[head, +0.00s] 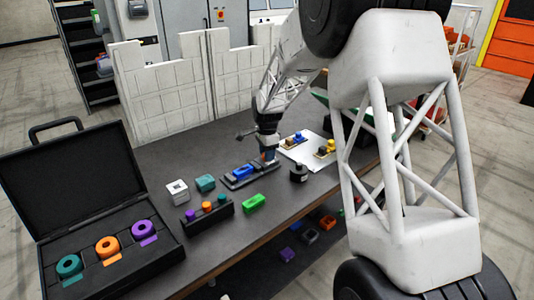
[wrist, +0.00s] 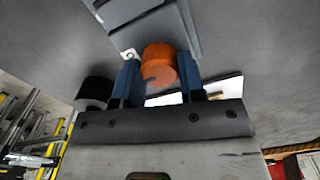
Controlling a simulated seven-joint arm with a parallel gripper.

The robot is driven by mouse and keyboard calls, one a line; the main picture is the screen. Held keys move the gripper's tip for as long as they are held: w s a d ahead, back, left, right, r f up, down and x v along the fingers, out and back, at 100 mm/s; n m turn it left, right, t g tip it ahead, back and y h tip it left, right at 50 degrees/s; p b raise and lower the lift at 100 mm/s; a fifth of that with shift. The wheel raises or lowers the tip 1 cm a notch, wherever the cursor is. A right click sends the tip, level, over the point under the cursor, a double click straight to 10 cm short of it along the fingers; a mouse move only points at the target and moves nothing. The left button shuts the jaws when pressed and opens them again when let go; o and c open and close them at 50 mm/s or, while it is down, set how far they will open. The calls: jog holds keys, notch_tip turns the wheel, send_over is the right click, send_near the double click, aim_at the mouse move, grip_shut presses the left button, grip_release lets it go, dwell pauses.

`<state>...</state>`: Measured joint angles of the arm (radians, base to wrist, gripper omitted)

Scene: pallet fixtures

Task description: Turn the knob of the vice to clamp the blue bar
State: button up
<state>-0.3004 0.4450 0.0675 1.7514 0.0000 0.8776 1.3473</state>
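The dark vice (head: 252,181) lies on the table with the blue bar (head: 242,171) in it. Its orange knob (wrist: 158,60) is at the end by my gripper. My gripper (head: 267,155) points down at this end of the vice. Part of the grey vice body (wrist: 160,28) shows beyond the knob. The blue bar is not visible in the wrist view.
A black cylinder (head: 298,173) stands just right of the vice. A white board (head: 308,151) with coloured pieces lies behind it. A green block (head: 253,203) and a black holder with coloured knobs (head: 208,215) are in front. An open case (head: 106,262) is at left.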

jog(key=shift+c, duration=0.7)
jog(key=shift+n, duration=0.4)
jog(key=n, duration=0.8)
jog(key=shift+w, duration=0.1)
jog(key=n, duration=0.4)
jog(key=shift+a+n, duration=0.1)
jog(key=shift+n, duration=0.2)
jog(key=n, duration=0.4)
jog(key=shift+n, duration=0.3)
jog(key=shift+r, duration=0.1)
